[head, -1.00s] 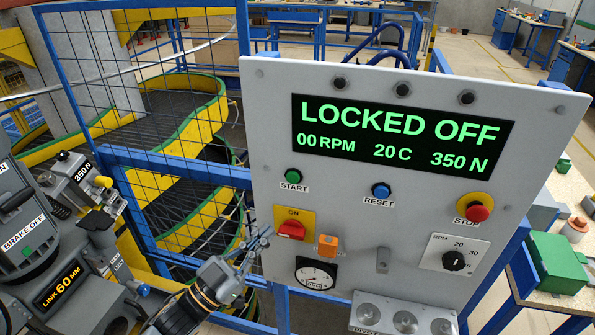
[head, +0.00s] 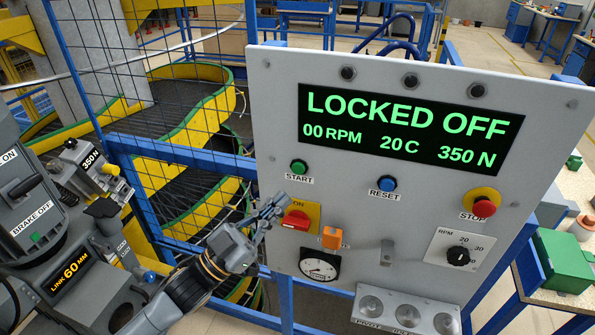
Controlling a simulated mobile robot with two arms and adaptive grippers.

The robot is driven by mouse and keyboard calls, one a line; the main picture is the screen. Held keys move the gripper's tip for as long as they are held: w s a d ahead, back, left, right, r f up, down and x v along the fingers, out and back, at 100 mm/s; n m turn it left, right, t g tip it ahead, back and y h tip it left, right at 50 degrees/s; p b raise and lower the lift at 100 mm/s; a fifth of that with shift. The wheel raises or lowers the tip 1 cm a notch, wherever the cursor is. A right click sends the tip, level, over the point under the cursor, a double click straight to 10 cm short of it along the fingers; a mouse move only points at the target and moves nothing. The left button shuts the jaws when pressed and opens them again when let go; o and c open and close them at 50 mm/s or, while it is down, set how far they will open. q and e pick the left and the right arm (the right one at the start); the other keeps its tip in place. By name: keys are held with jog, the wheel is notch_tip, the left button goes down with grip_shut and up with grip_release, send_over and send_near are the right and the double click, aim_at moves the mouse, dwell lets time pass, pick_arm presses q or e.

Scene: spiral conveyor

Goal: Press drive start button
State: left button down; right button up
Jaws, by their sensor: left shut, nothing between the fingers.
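The control panel (head: 410,220) is a grey plate with a black display reading "LOCKED OFF", "00 RPM", "20 C" and "350 N". The green START button (head: 299,166) is at its left, below the display. A red rotary switch (head: 295,220) on a yellow plate marked "ON" sits below START. My left gripper (head: 273,210) is shut and empty, with its fingertips at the left edge of the yellow plate, left of the red switch and below START. Whether the fingertips touch the plate cannot be told. My right gripper is not in view.
A blue RESET button (head: 387,184), red STOP button (head: 484,207), RPM knob (head: 458,257), orange block (head: 332,238) and round gauge (head: 319,267) are on the panel. The mesh guard (head: 165,90) and spiral conveyor (head: 190,130) stand to the left. A green box (head: 565,262) is at right.

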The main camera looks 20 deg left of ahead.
aim_at(298, 169)
pick_arm(q)
jog(key=shift+w+d+b, duration=0.1)
jog(key=shift+w+b, duration=0.6)
jog(key=shift+w, duration=2.45)
jog(key=shift+w, duration=0.1)
jog(key=shift+w, duration=0.35)
jog(key=shift+w, duration=0.4)
jog(key=shift+s, duration=0.85)
